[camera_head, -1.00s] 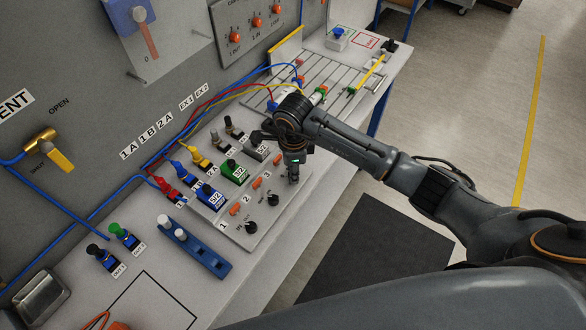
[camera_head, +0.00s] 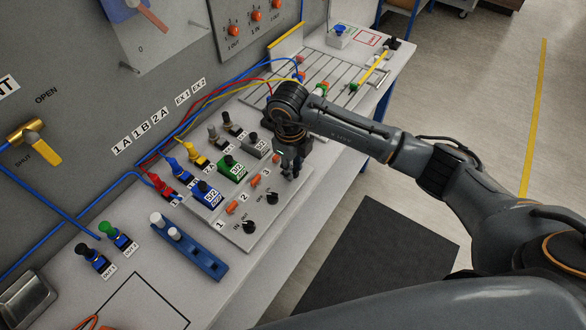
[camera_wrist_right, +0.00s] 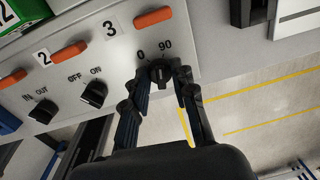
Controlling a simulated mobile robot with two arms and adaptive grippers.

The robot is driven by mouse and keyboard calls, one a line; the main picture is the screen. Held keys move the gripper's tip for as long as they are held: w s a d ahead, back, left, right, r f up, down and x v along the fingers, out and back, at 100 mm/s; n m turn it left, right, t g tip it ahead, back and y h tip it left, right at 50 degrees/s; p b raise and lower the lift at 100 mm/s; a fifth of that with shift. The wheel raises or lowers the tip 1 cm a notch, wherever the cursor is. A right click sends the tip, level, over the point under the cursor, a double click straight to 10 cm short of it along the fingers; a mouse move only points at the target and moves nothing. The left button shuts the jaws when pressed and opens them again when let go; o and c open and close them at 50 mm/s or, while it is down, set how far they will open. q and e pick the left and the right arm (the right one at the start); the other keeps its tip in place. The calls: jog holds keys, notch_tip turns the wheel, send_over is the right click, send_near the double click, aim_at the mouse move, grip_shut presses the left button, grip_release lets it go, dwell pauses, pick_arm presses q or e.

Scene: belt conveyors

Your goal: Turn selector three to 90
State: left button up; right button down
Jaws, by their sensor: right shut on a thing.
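The third selector is a black knob (camera_wrist_right: 159,74) between the marks 0 and 90, at the panel's right end in the right wrist view. My right gripper (camera_wrist_right: 162,80) is shut on this knob, with a finger on each side of it. In the head view my right gripper (camera_head: 289,166) points down at the panel's far end and hides the knob there. The knob's exact pointer angle is hard to tell between the fingers. The grey panel (camera_head: 225,230) also carries an OFF/ON knob (camera_wrist_right: 93,94) and an IN/OUT knob (camera_wrist_right: 43,111). My left gripper is out of view.
Orange levers, such as the one by label 3 (camera_wrist_right: 154,17), sit beside the knobs. A slotted plate (camera_head: 345,75) lies farther back. The floor right of the bench is open.

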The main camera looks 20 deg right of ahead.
jog(key=shift+m+b, duration=0.55)
jog(key=shift+m, duration=1.15)
jog(key=c, duration=1.1)
grip_release()
jog(key=r, duration=1.2)
jog(key=shift+s+a, duration=0.1)
jog(key=shift+a, duration=0.25)
